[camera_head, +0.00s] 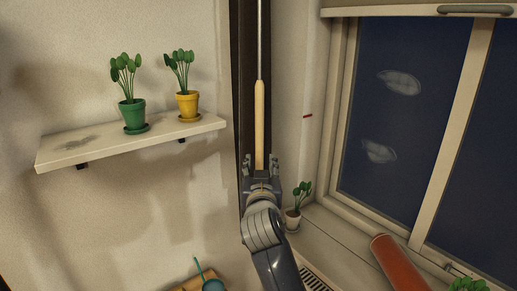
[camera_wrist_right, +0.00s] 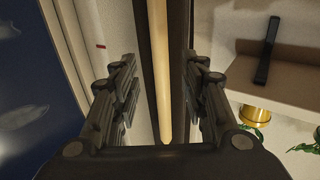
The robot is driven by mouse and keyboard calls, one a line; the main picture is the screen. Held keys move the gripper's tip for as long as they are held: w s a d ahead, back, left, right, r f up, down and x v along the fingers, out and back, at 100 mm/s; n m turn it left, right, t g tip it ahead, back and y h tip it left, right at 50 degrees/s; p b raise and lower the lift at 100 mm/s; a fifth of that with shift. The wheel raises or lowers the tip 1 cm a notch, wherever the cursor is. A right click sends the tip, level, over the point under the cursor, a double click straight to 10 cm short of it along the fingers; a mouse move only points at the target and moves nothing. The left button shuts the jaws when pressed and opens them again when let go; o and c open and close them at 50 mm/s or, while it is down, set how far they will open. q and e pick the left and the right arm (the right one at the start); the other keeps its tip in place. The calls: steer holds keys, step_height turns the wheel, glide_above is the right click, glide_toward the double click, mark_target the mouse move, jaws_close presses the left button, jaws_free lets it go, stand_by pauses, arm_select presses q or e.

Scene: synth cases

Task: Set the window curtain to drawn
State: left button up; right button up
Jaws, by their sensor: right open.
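The window (camera_head: 400,110) is at the right in the head view, with dark blue panes bare of cloth. A pale bar with a grey handle (camera_head: 475,9) crosses its top; I cannot tell whether it belongs to the curtain. A thin rod with a pale wooden grip (camera_head: 259,120) hangs upright left of the window, before a dark vertical strip (camera_head: 237,60). My right gripper (camera_head: 261,162) is open at the grip's lower end. In the right wrist view the wooden grip (camera_wrist_right: 158,70) stands between the spread fingers, with gaps on both sides. My left gripper is out of view.
A shelf (camera_head: 60,150) with a green-potted plant (camera_head: 133,115) and a yellow-potted plant (camera_head: 188,104) is on the left wall. A white-potted plant (camera_head: 292,220) and a red cylinder (camera_head: 398,262) are by the sill. The wall under the shelf is clear.

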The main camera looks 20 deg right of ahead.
mark_target(260, 152)
steer(key=p+x, duration=0.3)
steer(key=x, duration=0.5)
steer(key=shift+x, duration=0.85)
steer(key=shift+f, duration=0.1)
jaws_close()
